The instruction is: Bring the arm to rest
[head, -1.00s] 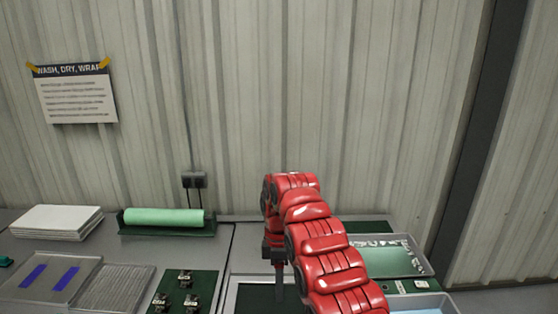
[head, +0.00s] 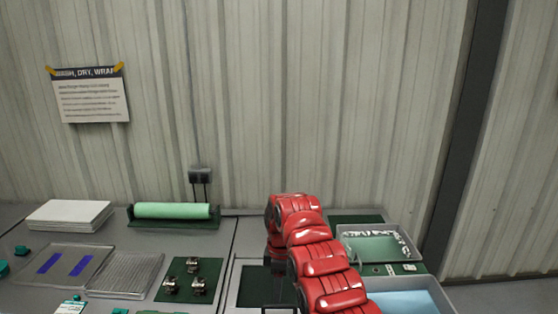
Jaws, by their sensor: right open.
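My red right arm rises from the bottom edge of the head view, right of the middle, and bends over at its top. My right gripper (head: 280,309) hangs below that bend, open, at the bottom edge of the picture. It is over or in front of a dark green mat (head: 254,287) on the bench. I see nothing between its fingers, though they are partly cut off by the frame. My left arm and gripper are not in view.
Right of my arm stand a tray with green liquid (head: 411,236) and a bin with pale blue liquid (head: 437,284). To the left are a green roll (head: 172,211), white sheets (head: 69,215), a ribbed tray (head: 125,275), and small metal parts (head: 193,265) on a green mat. A corrugated wall (head: 300,110) stands behind.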

